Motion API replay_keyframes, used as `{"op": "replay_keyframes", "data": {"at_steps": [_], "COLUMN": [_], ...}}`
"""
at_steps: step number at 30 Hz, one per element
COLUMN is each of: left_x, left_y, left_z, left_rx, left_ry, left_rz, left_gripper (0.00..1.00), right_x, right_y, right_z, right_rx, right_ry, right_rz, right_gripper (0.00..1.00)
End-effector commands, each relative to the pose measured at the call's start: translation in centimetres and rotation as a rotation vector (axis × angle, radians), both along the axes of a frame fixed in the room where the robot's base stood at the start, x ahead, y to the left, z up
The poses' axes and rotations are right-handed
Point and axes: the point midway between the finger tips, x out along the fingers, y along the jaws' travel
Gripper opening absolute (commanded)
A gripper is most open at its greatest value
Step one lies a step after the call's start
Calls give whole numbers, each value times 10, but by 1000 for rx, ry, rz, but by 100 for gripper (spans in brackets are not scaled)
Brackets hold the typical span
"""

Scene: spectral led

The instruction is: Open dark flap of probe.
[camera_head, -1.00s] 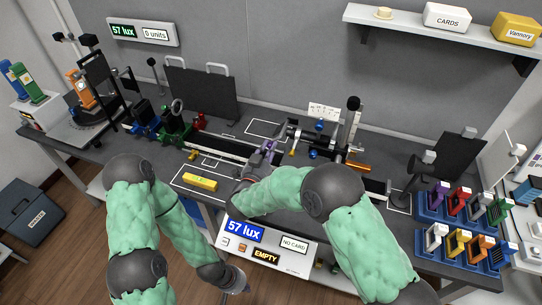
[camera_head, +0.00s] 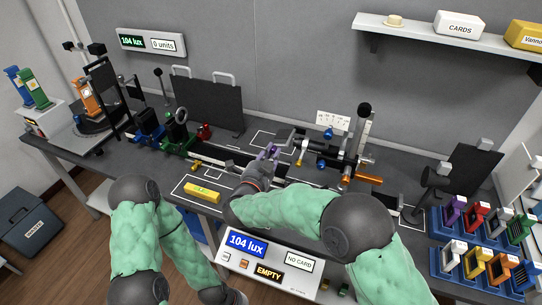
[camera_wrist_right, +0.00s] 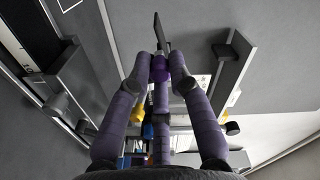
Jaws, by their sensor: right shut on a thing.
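My right gripper (camera_head: 268,153) reaches over the rail in the middle of the bench. A thin dark flap (camera_wrist_right: 161,34) rises just beyond the knob, seen almost edge-on. The fingers hide most of the probe body, and I cannot tell the flap's exact angle. The bench display (camera_head: 248,243) reads 104 lux, with EMPTY and NO CARD beside it. My left arm hangs low at the bottom edge, and its gripper is out of the picture.
Rods and knobs of a rail stage (camera_head: 345,160) stand close to the right of my gripper. A yellow block (camera_head: 202,193) lies to its left. A dark panel (camera_head: 208,104) stands behind left. Racks of coloured frames (camera_head: 480,265) fill the right end.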

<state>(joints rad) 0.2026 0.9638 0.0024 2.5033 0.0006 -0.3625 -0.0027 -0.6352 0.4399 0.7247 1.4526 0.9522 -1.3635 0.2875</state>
Motion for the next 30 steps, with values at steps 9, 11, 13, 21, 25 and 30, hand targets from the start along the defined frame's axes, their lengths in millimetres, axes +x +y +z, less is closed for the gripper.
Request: {"op": "replay_keyframes", "data": {"at_steps": [9, 11, 13, 21, 25, 30], "left_x": [0, 0, 0, 0, 0, 0], "left_y": [0, 0, 0, 0, 0, 0], "left_z": [0, 0, 0, 0, 0, 0], "left_rx": [0, 0, 0, 0, 0, 0], "left_ry": [0, 0, 0, 0, 0, 0], "left_rz": [0, 0, 0, 0, 0, 0], "left_gripper": [0, 0, 0, 0, 0, 0], "right_x": [1, 1, 1, 0, -1, -15], "right_y": [-3, -3, -3, -1, 0, 5], "right_z": [3, 3, 3, 1, 1, 1], "right_rx": [7, 6, 6, 4, 4, 3], "right_ry": [-6, -6, -6, -3, -1, -2], "right_rz": [-8, -8, -8, -4, -2, 1], "right_gripper": [0, 0, 32, 44, 44, 44]}}
